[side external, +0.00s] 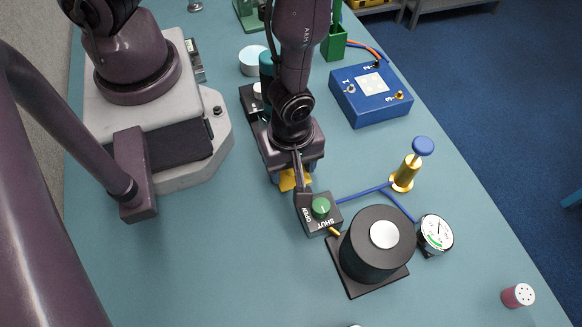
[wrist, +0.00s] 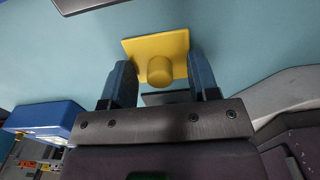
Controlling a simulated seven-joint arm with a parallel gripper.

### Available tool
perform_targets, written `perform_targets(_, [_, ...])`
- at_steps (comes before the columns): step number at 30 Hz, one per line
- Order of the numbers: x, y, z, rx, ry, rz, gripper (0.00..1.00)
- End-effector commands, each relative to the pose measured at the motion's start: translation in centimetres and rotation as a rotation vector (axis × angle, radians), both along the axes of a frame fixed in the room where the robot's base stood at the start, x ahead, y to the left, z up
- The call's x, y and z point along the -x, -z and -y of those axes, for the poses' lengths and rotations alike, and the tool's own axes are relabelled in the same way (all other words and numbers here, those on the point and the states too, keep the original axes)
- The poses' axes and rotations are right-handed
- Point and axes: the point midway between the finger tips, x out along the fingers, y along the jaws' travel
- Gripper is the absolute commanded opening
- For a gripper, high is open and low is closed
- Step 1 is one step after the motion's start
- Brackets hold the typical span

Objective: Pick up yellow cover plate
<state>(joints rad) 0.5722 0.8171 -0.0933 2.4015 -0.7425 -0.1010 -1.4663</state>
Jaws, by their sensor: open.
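The yellow cover plate (wrist: 172,46) is a flat square with a round knob (wrist: 160,70) on it, lying on the teal table in the wrist view. In the side view only part of the plate (side external: 293,181) shows beneath my gripper (side external: 285,178). My gripper (wrist: 160,66) is open. In the wrist view its two blue fingers stand on either side of the knob, with a gap visible beside it. The gripper is over the plate; whether the fingers touch it cannot be told.
A black drum (side external: 376,250), a gauge (side external: 437,233) and a brass post with a blue knob (side external: 407,172) stand to the right. A blue box (side external: 371,99) is behind. Front-left table is clear.

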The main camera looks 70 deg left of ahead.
Motion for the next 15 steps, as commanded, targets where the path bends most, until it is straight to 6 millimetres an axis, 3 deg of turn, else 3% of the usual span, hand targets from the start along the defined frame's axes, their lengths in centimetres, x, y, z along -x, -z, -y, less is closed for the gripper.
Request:
perform_targets(7, [-0.02,0.09,0.02,0.001,0.000,0.001,0.55])
perform_targets(13, [-0.01,0.08,0.01,0.000,0.000,0.000,0.09])
perform_targets(15, [-0.01,0.08,0.01,0.000,0.000,0.000,0.03])
